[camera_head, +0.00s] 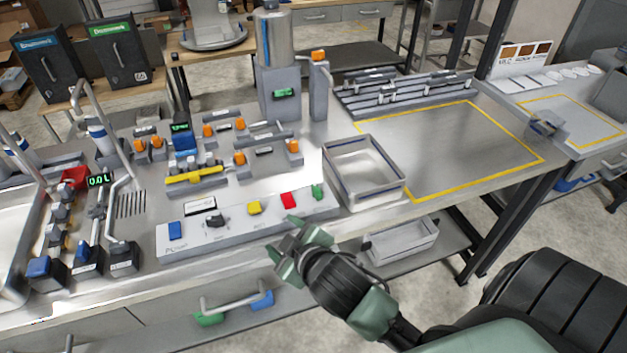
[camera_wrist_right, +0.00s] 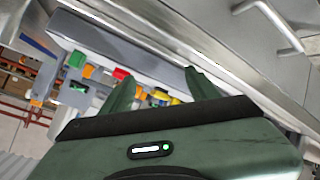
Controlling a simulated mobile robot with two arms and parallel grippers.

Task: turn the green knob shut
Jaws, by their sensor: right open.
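The green knob (camera_head: 318,191) stands at the right end of the light grey control panel (camera_head: 245,224) at the front of the bench. Beside it on the panel are a red knob (camera_head: 289,200) and a yellow knob (camera_head: 254,208). My right gripper (camera_head: 284,238) is open and empty in front of the panel, apart from the green knob and to its lower left. In the right wrist view the green knob (camera_wrist_right: 77,60) lies left of the open fingers (camera_wrist_right: 160,75), with the red knob (camera_wrist_right: 121,73) nearer them. My left gripper is not in view.
A blue button (camera_head: 175,230) and a black knob (camera_head: 216,221) also sit on the panel. An open metal bin (camera_head: 364,203) stands just right of it. Dispensers with orange knobs (camera_head: 240,158) stand behind. The yellow-outlined area (camera_head: 455,150) on the right is clear.

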